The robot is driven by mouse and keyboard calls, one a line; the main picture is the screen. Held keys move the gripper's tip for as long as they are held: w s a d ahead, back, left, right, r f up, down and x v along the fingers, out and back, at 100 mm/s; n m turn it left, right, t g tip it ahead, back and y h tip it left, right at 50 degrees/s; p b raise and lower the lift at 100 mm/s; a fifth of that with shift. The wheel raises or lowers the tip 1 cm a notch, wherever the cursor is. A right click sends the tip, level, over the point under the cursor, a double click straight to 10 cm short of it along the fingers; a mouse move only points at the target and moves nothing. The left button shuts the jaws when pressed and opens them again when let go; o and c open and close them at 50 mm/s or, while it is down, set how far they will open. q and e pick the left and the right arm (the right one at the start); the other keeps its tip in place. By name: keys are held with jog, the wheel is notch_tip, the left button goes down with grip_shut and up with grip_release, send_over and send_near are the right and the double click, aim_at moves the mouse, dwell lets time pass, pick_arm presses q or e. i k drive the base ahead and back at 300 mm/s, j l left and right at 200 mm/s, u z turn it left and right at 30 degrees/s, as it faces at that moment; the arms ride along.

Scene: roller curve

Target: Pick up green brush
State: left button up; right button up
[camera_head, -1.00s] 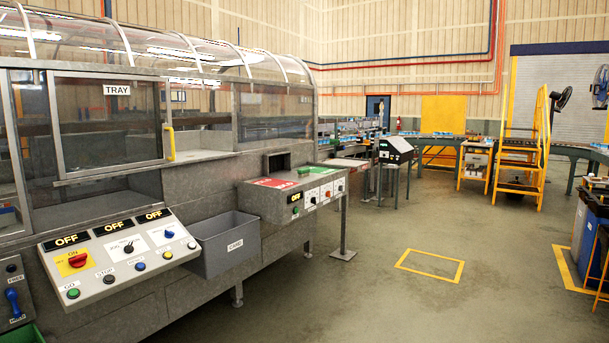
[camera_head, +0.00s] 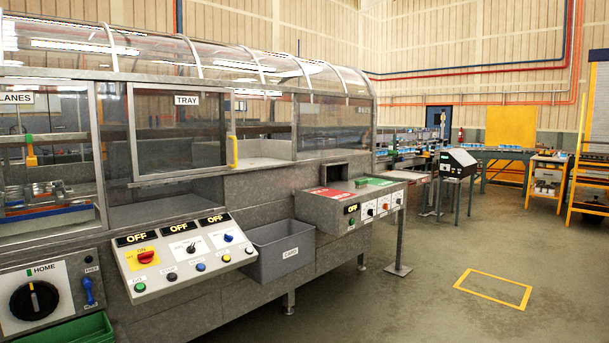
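I see no clear green brush in the head view. A small upright item with a green top and a yellow-orange lower part (camera_head: 30,152) shows at the far left, by the window marked LANES; it is too small to tell what it is. A green bin (camera_head: 68,330) is partly in view at the bottom left, and its inside is mostly hidden. Neither of my grippers is in view.
A long grey machine with a clear curved cover (camera_head: 240,60) fills the left. Its control panel (camera_head: 185,255), a grey CARD bin (camera_head: 281,250) and a side console (camera_head: 350,205) stick out in front. The floor at right is open around a yellow-outlined rectangle (camera_head: 492,288).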

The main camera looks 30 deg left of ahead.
aim_at(360, 184)
jog(key=i, duration=2.9)
jog(key=i+u, duration=0.25)
jog(key=i, duration=0.2)
jog(key=i+l+u, duration=0.2)
jog(key=i, duration=0.25)
jog(key=i+l+u, duration=0.1)
jog(key=i+u, duration=0.15)
jog(key=i, duration=0.2)
jog(key=i+l+u, duration=0.2)
jog(key=i, duration=0.2)
